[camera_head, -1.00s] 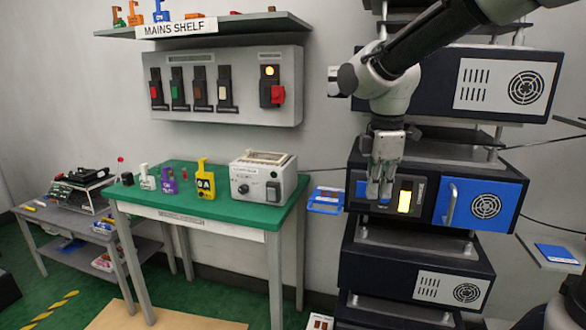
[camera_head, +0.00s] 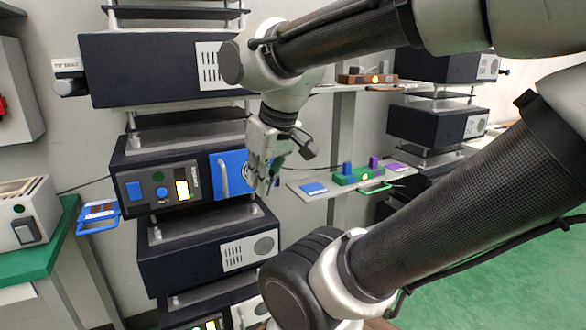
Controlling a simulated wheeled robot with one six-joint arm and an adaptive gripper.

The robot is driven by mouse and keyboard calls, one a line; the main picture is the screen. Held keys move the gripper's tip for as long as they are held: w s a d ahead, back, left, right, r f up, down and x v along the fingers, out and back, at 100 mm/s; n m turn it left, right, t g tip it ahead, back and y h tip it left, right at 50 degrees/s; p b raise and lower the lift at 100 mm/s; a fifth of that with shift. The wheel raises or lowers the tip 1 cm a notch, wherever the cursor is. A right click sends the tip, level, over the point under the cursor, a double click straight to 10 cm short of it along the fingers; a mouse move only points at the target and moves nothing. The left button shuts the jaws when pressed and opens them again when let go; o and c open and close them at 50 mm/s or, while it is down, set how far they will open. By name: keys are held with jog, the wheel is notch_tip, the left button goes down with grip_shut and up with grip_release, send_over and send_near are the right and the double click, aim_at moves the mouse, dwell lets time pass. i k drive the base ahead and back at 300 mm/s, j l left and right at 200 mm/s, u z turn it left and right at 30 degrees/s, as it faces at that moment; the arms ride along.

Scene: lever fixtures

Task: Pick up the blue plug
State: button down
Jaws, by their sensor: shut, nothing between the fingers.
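A small upright blue block (camera_head: 347,168), which looks like the blue plug, stands on a green base (camera_head: 352,180) on the pale side shelf (camera_head: 312,199). A purple block (camera_head: 374,163) stands to its right. My gripper (camera_head: 267,188) is shut and empty, pointing down in front of the blue door of the rack unit. It is left of the blue block and apart from it. The fingertips are small in the picture and partly overlap the door.
A flat blue pad (camera_head: 313,189) lies on the side shelf. A second rack (camera_head: 432,127) stands behind right.

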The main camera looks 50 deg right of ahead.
aim_at(347, 166)
jog(key=k+z, duration=0.1)
jog(key=z, duration=1.5)
